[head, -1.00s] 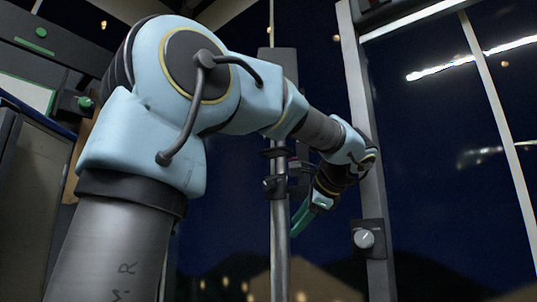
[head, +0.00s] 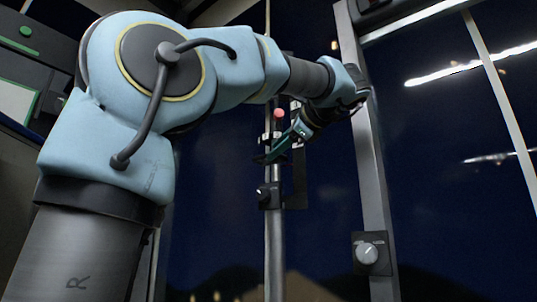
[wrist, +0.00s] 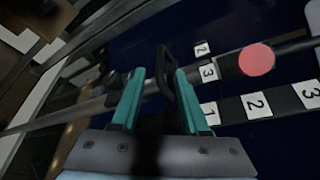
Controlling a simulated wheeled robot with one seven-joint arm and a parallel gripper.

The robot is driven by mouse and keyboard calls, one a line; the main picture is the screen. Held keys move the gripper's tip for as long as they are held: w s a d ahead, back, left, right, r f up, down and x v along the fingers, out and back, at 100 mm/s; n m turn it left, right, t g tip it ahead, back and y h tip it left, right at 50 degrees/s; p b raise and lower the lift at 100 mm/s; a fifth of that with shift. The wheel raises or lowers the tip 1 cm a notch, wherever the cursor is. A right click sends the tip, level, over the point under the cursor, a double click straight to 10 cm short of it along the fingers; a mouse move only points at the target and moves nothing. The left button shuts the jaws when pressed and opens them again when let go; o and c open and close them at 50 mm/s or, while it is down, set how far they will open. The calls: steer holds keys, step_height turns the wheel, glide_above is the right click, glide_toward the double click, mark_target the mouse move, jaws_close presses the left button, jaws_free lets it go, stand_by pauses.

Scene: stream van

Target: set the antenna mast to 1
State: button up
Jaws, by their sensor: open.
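The antenna mast (head: 274,235) is an upright grey pole in the middle of the head view. It crosses the wrist view slantwise (wrist: 60,117). A red ball (head: 279,113) shows beside the mast and also in the wrist view (wrist: 256,60). White labels 1, 2 and 3 (wrist: 256,105) sit on a black strip next to the pole; smaller 2 and 3 labels lie nearer the ball. My gripper (head: 278,146) is open at the mast. In the wrist view its teal fingers (wrist: 159,75) have a black loop-shaped handle (wrist: 166,72) at their tips. I cannot tell whether they touch it.
A grey window post (head: 366,160) stands right of the mast with a round knob (head: 367,253) on it. A small black box with a dial (head: 268,196) is on the mast below my gripper. Dark equipment panels (head: 30,45) stand at the far left.

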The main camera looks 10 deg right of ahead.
steer(key=shift+p+x, duration=0.3)
steer(key=shift+x, duration=1.85)
steer(key=shift+f, duration=0.1)
jaws_close()
